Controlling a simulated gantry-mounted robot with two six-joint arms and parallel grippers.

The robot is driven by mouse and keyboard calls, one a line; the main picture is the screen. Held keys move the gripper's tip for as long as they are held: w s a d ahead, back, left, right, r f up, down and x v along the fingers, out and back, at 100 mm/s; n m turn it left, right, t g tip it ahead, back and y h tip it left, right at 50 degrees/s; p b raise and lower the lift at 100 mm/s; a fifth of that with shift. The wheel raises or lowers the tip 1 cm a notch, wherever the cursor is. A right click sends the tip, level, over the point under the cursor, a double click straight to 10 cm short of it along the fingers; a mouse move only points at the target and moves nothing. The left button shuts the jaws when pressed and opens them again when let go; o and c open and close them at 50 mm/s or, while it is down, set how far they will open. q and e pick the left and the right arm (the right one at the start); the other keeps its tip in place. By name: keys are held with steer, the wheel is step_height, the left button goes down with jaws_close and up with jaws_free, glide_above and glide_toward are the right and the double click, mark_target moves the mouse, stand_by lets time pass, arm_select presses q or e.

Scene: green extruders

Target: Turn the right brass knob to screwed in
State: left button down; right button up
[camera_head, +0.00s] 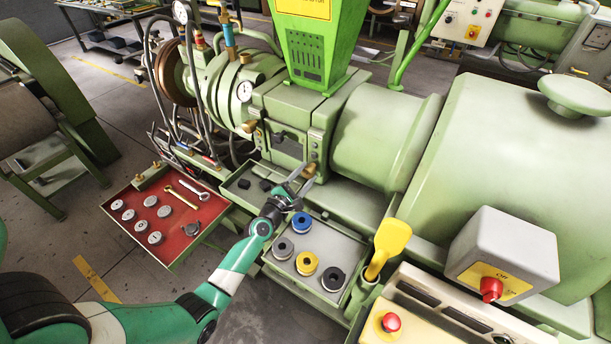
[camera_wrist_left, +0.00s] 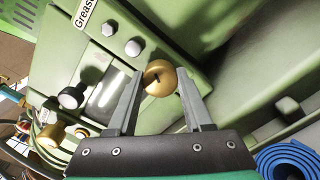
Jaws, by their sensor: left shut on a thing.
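The right brass knob (camera_head: 309,169) is on the front of the green extruder's block (camera_head: 283,147), below the hopper. It shows in the left wrist view as a round brass knob (camera_wrist_left: 160,79) with a dark mark on its face. My left gripper (camera_head: 301,176) reaches it from the front. In the left wrist view its two fingers (camera_wrist_left: 161,82) stand on either side of the knob, shut on it. The left brass knob (camera_head: 249,126) is farther left on the machine and also shows in the left wrist view (camera_wrist_left: 53,134). My right gripper is out of view.
A red tray (camera_head: 180,228) with several grey discs and tools is at left. A grey tray (camera_head: 321,237) with blue, yellow and dark rings lies below my left gripper. A yellow handle (camera_head: 388,243) and a red-button box (camera_head: 505,258) stand at right.

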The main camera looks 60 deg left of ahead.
arm_select(q)
steer(key=m, duration=0.3)
steer(key=shift+m, duration=0.4)
steer(key=m+b, duration=0.1)
steer(key=m, duration=0.2)
steer(key=shift+m, duration=0.3)
steer(key=m, duration=0.3)
steer(key=shift+f+m+b, duration=0.1)
steer(key=shift+m+b, duration=0.3)
steer(key=m+b, duration=0.1)
steer(key=m, duration=0.2)
steer(key=m+b, duration=0.1)
steer(key=m, duration=0.3)
steer(key=shift+f+b, duration=0.1)
steer(key=shift+b, duration=0.25)
steer(key=m+b, duration=0.2)
steer(key=m, duration=0.2)
steer(key=shift+m, duration=0.3)
steer(key=m+b, duration=0.1)
steer(key=m, duration=0.2)
steer(key=shift+m+b, duration=0.3)
steer(key=shift+b, duration=0.05)
steer(key=shift+m+b, duration=0.55)
steer(key=shift+m, duration=1.15)
